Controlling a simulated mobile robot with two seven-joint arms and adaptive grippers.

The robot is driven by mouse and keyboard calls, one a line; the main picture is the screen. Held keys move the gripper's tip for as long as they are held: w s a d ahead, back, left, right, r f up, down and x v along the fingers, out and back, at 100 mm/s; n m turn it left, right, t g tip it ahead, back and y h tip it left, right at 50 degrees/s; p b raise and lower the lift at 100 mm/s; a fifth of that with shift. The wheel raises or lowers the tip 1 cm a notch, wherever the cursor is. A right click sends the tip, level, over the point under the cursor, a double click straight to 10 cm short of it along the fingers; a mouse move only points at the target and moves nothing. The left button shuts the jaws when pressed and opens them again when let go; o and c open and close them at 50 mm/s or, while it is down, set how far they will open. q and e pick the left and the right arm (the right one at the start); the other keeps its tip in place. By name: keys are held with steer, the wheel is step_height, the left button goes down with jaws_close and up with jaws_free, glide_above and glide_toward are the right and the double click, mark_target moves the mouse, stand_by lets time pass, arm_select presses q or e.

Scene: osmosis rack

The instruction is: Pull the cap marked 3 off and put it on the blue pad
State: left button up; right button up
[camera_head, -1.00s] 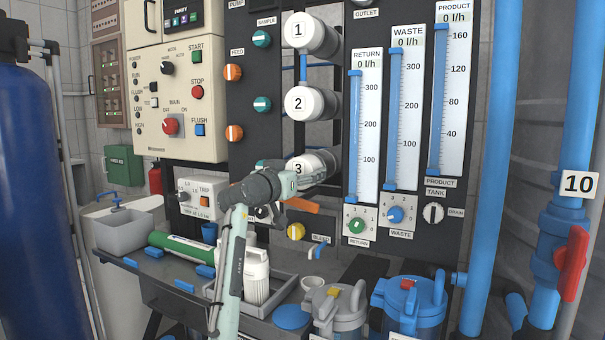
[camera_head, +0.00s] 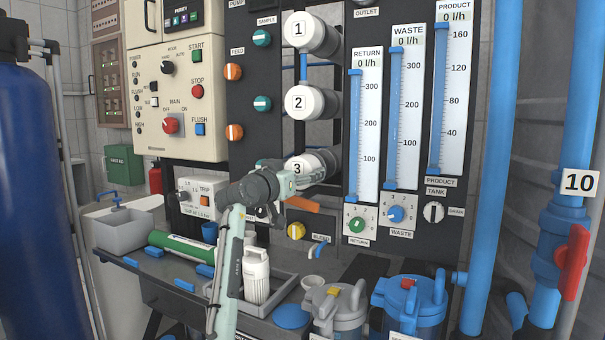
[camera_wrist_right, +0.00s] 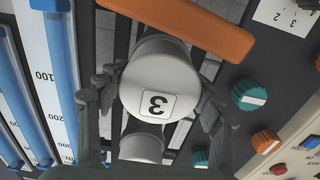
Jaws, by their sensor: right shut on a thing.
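The white cap marked 3 (camera_head: 297,168) is the lowest of the three white caps in the column. It also shows large in the right wrist view (camera_wrist_right: 157,80), its number upside down. My right gripper (camera_head: 312,179) is shut on it, with one dark finger on each side of the cap in the right wrist view (camera_wrist_right: 155,100). The cap is still in line with its vessel; whether there is a gap behind it I cannot tell. The round blue pad (camera_head: 291,316) lies on the bench below, right of the grey tray, with nothing on it. My left gripper is not in view.
Caps 1 (camera_head: 303,31) and 2 (camera_head: 305,102) sit above. An orange lever (camera_head: 302,205) is close below the gripper. A white bottle (camera_head: 256,276) stands in the grey tray (camera_head: 280,292). Grey (camera_head: 336,305) and blue (camera_head: 410,300) filter housings flank the pad's right side.

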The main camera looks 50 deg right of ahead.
steer(key=shift+b+v, duration=0.5)
steer(key=shift+v, duration=1.55)
steer(key=b+v, duration=0.2)
steer(key=v, duration=0.5)
